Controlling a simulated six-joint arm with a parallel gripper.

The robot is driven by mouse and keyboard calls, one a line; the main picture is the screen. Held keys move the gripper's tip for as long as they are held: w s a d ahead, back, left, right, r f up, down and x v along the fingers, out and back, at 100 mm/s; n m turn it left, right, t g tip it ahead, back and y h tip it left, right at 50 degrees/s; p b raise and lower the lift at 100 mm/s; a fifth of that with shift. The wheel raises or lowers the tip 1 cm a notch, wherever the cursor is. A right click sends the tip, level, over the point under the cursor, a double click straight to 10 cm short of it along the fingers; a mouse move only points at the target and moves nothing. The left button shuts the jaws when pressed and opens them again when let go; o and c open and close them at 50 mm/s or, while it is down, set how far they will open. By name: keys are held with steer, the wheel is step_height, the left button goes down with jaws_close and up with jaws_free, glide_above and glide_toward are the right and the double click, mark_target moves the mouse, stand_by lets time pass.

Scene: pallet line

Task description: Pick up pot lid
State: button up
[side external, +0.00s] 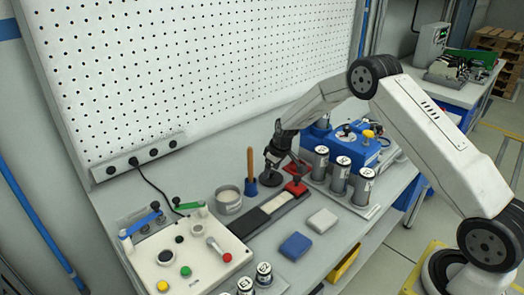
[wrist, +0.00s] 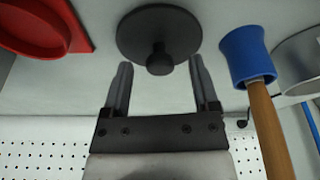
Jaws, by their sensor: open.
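The pot lid (wrist: 146,22) is a dark round disc with a knob standing up at its middle, seen in the wrist view at the top centre. In the side view the lid (side external: 271,179) is a small dark shape on the bench, partly hidden by my gripper (side external: 277,157). My gripper (wrist: 160,68) is open and empty, its two fingers spread wider than the knob. The knob appears between and just beyond the fingertips in the wrist view. I cannot tell how much height separates the fingers from the lid.
A blue cup-shaped piece with a wooden handle (side external: 251,168) stands close beside the lid. On the other side are a red part (side external: 296,188) and several silver cylinders (side external: 340,175). A grey round container (side external: 229,200) and a control panel (side external: 185,254) stand left. The pegboard (side external: 200,70) rises behind.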

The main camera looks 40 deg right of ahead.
steer(key=shift+w+f, duration=0.15)
steer(key=shift+f, duration=0.5)
jaws_close()
